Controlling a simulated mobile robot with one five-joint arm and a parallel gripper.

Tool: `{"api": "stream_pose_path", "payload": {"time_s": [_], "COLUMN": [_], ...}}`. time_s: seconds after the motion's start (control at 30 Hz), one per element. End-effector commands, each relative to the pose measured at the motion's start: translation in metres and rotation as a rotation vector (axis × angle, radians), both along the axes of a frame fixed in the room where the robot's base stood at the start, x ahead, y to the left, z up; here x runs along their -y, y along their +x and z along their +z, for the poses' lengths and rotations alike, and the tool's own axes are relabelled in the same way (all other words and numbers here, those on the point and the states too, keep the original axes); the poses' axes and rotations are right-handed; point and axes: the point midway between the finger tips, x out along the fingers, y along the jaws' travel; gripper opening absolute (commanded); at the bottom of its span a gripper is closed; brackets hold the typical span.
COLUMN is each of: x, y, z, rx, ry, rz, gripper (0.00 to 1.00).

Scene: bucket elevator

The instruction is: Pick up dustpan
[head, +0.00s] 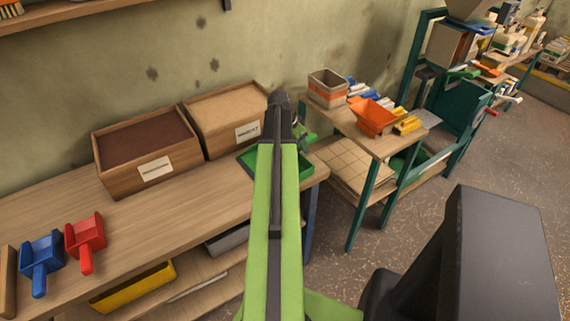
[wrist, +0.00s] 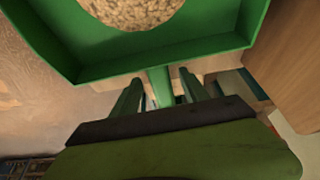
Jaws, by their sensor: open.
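A green dustpan (wrist: 235,42) with a round, grainy tan heap in it fills the top of the wrist view. Its green handle (wrist: 161,88) points toward my gripper (wrist: 160,80). My gripper is open, with a finger on either side of the handle; I cannot tell whether either touches it. In the head view, the dustpan (head: 247,160) shows partly at the right end of the wooden bench, mostly hidden behind my arm.
Two wooden bins (head: 150,150) (head: 225,117) stand at the back of the bench (head: 150,220). Blue (head: 42,258) and red (head: 86,240) scoops lie at left. A side table (head: 385,145) with an orange scoop (head: 374,116) stands right. The bench middle is clear.

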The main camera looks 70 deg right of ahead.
Motion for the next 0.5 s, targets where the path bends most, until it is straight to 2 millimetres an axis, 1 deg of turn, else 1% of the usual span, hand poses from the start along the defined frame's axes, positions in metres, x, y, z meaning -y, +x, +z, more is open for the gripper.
{"api": "stream_pose_path", "payload": {"time_s": [0.03,0.07,0.3,0.37,0.5], "x": [0.0032,0.0043,0.0052,0.0051,0.0050], "y": [-0.0011,-0.0018,-0.0028,-0.0027,-0.0026], "z": [-0.0165,-0.0188,-0.0157,-0.0157,-0.0157], "rx": [0.000,0.000,0.000,0.000,-0.001], "ry": [0.000,0.000,0.000,0.000,0.000], "rz": [0.000,0.000,0.001,0.001,0.002], "gripper": [0.53,0.53,0.53,0.46,0.28]}}
